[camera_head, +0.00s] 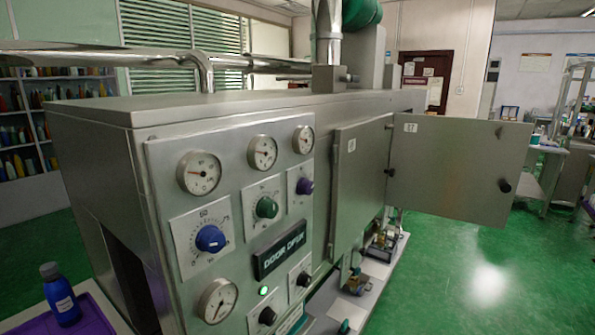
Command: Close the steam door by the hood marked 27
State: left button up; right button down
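The steam door with a small white tag that looks like 27 (460,165) stands swung wide open at the right of the steel machine. Its black knob (505,186) is near the free right edge. A second steel door (360,185) with a small tag, too small to read, is left of it, and its black knob (390,172) is on its right side. I cannot tell whether this second door is fully shut. A dark sign on the front panel reads DOOR OPEN (281,249). Neither of my grippers is in view.
The machine's control panel (240,215) with dials and knobs sticks out at front left. A blue bottle (61,294) stands on a purple tray at lower left. Pipe fittings (380,240) sit below the doors. Green floor (470,270) is clear at right.

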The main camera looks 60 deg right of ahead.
aim_at(457, 169)
jog(key=z, duration=3)
